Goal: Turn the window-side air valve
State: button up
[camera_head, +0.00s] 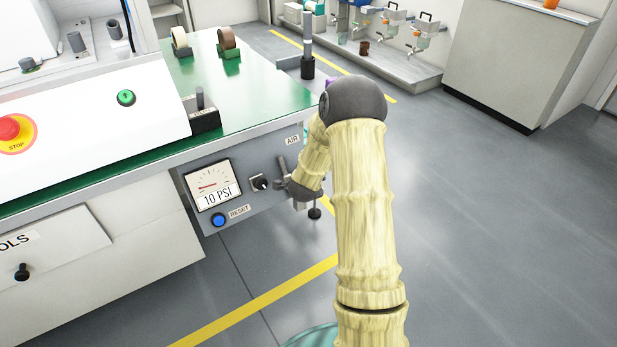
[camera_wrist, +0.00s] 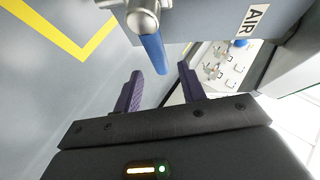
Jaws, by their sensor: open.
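In the wrist view, the air valve shows a blue lever (camera_wrist: 152,52) on a round metal body (camera_wrist: 142,17), at the edge of a grey panel with an AIR label (camera_wrist: 254,19). My gripper (camera_wrist: 161,70) is open, with one purple finger on each side of the lever's free end in the picture. I cannot tell whether the lever is between the fingers in depth or just beyond them. No contact shows. In the head view, my arm hides the blue lever and most of my gripper. The AIR label (camera_head: 292,140) shows on the bench's front panel.
The panel also carries a gauge (camera_head: 212,186) reading 10 PSI, a small black switch (camera_head: 259,182) and a blue RESET button (camera_head: 218,220). The green bench top (camera_head: 255,88) has an edge above it. Floor to the right is clear.

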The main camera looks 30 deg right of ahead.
jog(key=p+v, duration=0.2)
jog(key=v, duration=0.9)
jog(key=shift+a, duration=0.1)
jog(key=s+a+r+n+g+y, duration=0.2)
jog(key=s+a+r+n+y, duration=0.25)
jog(key=a+n, duration=0.55)
jog(key=s+a+r+n+g+y+p, duration=0.1)
jog(key=s+a+r+n+g, duration=0.1)
jog(key=s+n, duration=0.45)
jog(key=s+a+r+n+g, duration=0.2)
jog(key=s+n, duration=0.1)
jog(key=s, duration=0.6)
notch_tip(320, 180, up, 37)
jog(key=p, duration=3.7)
jog(key=shift+d, duration=0.25)
